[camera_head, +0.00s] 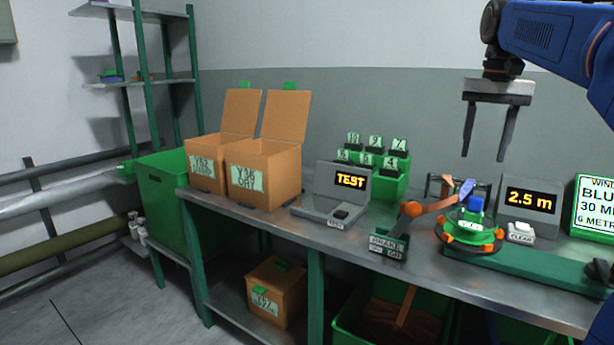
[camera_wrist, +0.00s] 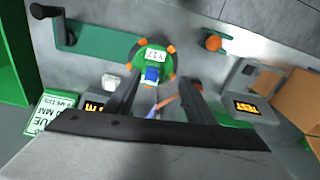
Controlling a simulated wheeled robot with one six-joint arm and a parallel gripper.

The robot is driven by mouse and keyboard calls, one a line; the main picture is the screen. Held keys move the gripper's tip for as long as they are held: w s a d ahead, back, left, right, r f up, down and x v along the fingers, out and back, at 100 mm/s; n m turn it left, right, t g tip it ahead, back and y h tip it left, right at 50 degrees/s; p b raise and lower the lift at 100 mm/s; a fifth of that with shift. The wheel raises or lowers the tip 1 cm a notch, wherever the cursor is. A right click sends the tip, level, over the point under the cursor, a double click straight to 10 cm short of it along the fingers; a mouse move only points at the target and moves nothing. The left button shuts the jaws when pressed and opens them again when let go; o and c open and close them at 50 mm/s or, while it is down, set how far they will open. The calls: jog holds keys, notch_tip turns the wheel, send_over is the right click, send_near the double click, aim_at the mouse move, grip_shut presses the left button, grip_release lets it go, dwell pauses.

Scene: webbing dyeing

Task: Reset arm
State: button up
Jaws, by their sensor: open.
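My gripper (camera_head: 488,145) hangs in the air above the right part of the workbench, fingers pointing down, open and empty. In the wrist view its two fingers (camera_wrist: 158,98) stand apart over the bench with nothing between them touching. Below it on the bench is a green round winder (camera_head: 470,232) with orange knobs, a blue block on top and a small label; it also shows in the wrist view (camera_wrist: 152,60). My blue arm comes in from the upper right.
The metal bench (camera_head: 330,232) carries two open orange boxes (camera_head: 264,174), a TEST device (camera_head: 340,193), a green rack (camera_head: 390,180), a brake lever (camera_head: 388,246), a 2.5 m display (camera_head: 529,202) and a sign (camera_head: 596,205). A green bin (camera_head: 165,190) stands left. The air around my gripper is free.

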jog(key=s+a+f+n+t, duration=0.1)
jog(key=s+a+f, duration=0.3)
jog(key=s+f, duration=0.4)
jog(key=s+a+f+n+t, duration=0.1)
jog(key=s+a+f+n, duration=0.2)
jog(key=s+f, duration=0.6)
jog(key=s+a+f+n+t, duration=0.1)
jog(key=s+a+f+t, duration=0.1)
jog(key=s+a+f, duration=0.3)
jog(key=s+f, duration=0.4)
jog(key=f, duration=0.5)
jog(key=shift+f+n, duration=0.4)
